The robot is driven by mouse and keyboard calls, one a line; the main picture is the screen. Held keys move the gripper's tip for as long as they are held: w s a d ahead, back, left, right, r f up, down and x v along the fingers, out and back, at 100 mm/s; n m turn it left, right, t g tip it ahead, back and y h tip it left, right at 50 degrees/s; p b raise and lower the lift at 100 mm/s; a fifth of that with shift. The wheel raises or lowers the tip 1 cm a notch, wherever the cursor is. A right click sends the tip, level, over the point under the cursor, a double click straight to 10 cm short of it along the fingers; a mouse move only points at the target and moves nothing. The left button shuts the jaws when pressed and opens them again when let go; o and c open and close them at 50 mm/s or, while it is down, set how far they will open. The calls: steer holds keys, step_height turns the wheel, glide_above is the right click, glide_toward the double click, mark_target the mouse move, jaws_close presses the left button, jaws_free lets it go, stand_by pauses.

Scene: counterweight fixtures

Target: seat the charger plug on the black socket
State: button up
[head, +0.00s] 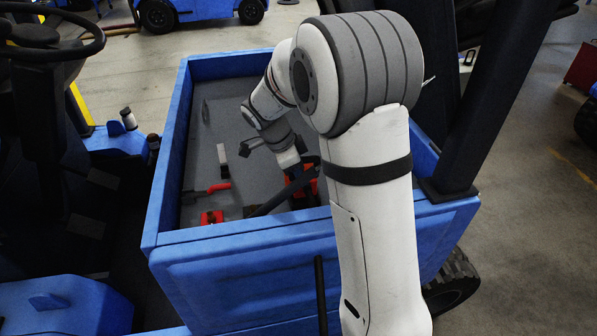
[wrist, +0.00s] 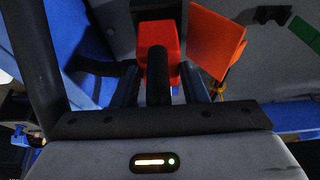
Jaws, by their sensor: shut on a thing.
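My gripper (wrist: 160,82) is shut on a red block with a dark round bar, which looks like the charger plug (wrist: 160,36). The bar runs between the two fingers and the red end shows beyond them. In the head view the gripper points down inside the blue truck bed, partly hidden behind my own arm. Red parts show around it there (head: 311,186), but I cannot tell which belong to the plug. I cannot clearly pick out the black socket. Whether the plug touches anything below is hidden.
The blue bed wall (head: 250,240) stands close in front. On the grey bed floor (head: 215,110) lie a small red block (head: 211,217), a red-handled tool (head: 208,190) and a pale block (head: 222,155). An orange piece (wrist: 217,45) is right of the plug.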

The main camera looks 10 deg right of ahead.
mark_target(299, 185)
steer(key=shift+f+b, duration=1.4)
steer(key=shift+b, duration=0.3)
stand_by(0.3)
steer(key=shift+f+b, duration=1.05)
steer(key=shift+b, duration=0.25)
steer(key=o, duration=1.2)
